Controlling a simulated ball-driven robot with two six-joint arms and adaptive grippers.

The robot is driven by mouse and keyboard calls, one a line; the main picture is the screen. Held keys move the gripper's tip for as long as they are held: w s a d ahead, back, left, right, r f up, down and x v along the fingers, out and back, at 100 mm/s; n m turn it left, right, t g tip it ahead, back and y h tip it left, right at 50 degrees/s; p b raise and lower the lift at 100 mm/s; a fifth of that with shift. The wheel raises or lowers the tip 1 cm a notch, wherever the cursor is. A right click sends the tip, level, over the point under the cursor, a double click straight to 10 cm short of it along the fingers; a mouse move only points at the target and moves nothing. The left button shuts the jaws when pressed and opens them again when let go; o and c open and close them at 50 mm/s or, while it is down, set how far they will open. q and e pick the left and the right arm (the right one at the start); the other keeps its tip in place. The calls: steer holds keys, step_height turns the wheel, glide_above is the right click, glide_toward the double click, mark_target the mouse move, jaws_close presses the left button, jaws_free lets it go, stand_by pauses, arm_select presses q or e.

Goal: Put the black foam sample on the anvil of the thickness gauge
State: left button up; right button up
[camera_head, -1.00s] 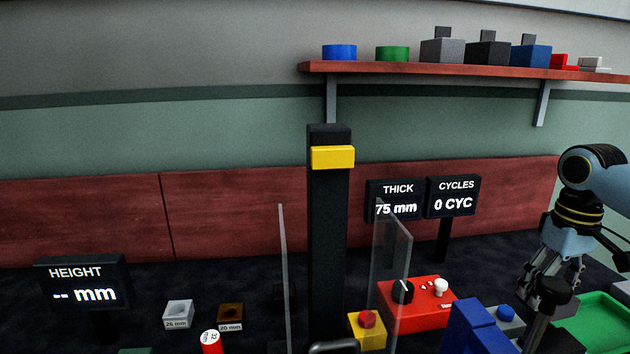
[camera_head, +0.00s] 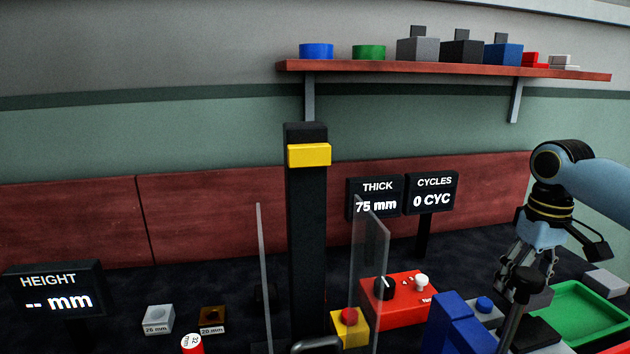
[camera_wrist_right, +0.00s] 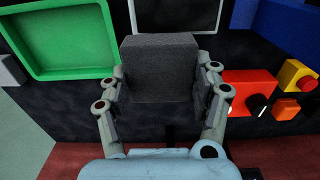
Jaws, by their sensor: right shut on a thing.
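The foam sample shows in the right wrist view as a dark grey-black block (camera_wrist_right: 160,68), upright between my right fingers. My right gripper (camera_wrist_right: 160,92) is shut on it. In the head view my right gripper (camera_head: 522,268) is at the right, beside the green tray, partly behind a black-knobbed lever; I cannot make out the block clearly there. The THICK display (camera_head: 376,197) reads 75 mm. It stands right of a tall black column (camera_head: 308,230) with a yellow block. I cannot tell where the anvil is. My left gripper is not in view.
A green tray (camera_head: 590,312) lies at right. A blue stand (camera_head: 465,325) and black-knobbed lever (camera_head: 528,282) are in front of my right gripper. A red control box (camera_head: 402,300) and clear upright panels (camera_head: 368,265) are near the column. A shelf (camera_head: 440,70) holds several blocks.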

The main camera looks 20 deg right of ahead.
step_height(320, 180, up, 7)
steer(key=p, duration=0.7)
steer(key=shift+r, duration=0.15)
step_height(320, 180, down, 8)
steer(key=b, duration=0.7)
steer(key=shift+r, duration=0.2)
